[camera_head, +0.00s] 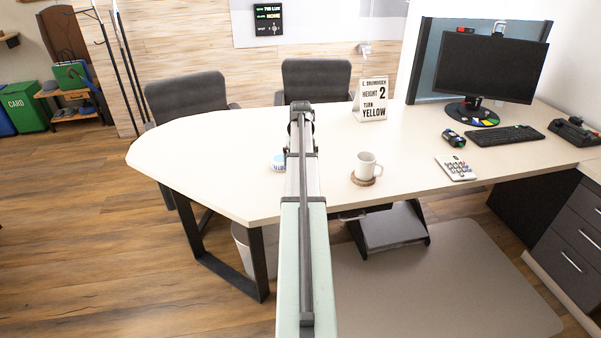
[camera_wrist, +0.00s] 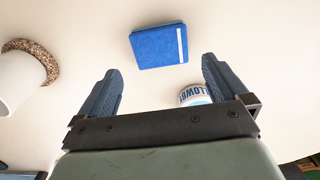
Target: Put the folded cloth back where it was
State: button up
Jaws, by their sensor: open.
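The folded cloth (camera_wrist: 158,48) is a flat blue square with a white stripe along one edge. It lies on the pale desk, seen in the wrist view just beyond my fingertips. My gripper (camera_wrist: 160,65) is open, with nothing between its two dark fingers, and the cloth is not touched by them. In the head view my own arm reaches over the desk, and neither the cloth nor the fingers can be made out.
A white mug (camera_head: 367,165) stands on a round coaster (camera_head: 365,179) right of my arm. A small white-and-blue lettered round item (camera_head: 278,162) is close by my gripper. The desk's left part is clear.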

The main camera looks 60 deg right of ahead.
jog(key=shift+r, duration=2.25)
